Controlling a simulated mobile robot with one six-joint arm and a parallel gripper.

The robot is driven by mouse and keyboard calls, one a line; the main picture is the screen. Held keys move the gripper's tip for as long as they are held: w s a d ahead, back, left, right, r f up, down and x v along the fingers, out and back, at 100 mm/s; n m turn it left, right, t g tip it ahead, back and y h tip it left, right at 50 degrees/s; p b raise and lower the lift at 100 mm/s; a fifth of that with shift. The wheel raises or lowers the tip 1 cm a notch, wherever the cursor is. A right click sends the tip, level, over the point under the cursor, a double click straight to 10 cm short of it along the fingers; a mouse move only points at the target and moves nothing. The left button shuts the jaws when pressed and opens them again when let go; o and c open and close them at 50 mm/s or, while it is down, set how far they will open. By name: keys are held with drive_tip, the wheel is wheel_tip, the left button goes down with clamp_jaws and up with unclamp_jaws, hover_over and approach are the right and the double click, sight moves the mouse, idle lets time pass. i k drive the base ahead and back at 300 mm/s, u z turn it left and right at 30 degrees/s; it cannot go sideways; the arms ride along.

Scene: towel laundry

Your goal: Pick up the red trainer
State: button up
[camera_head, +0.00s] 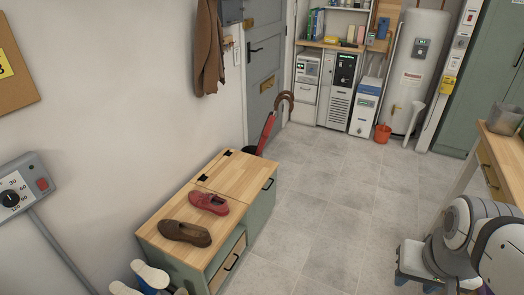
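The red trainer (209,203) is a low red shoe. It lies on the wooden top of a low green bench cabinet (168,211) by the left wall. A brown shoe (185,233) lies in front of it on the same top, a small gap apart. My white and grey arm is at the lower right. What looks like my gripper (415,279) is low beside it, over the floor and well to the right of the trainer. It is small and partly cut off, and I cannot tell whether it is open.
A hinged wooden lid (241,175) forms the bench's far part. White and blue shoes (150,275) stand at its near end. A red-handled item (267,131) stands beyond the bench. A wooden counter (505,147) is on the right. The tiled floor (315,215) between is clear.

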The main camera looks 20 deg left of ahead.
sight(211, 202)
drive_tip(key=i, duration=1.45)
drive_tip(key=u, duration=2.45)
drive_tip(key=i, duration=1)
drive_tip(key=z, duration=0.05)
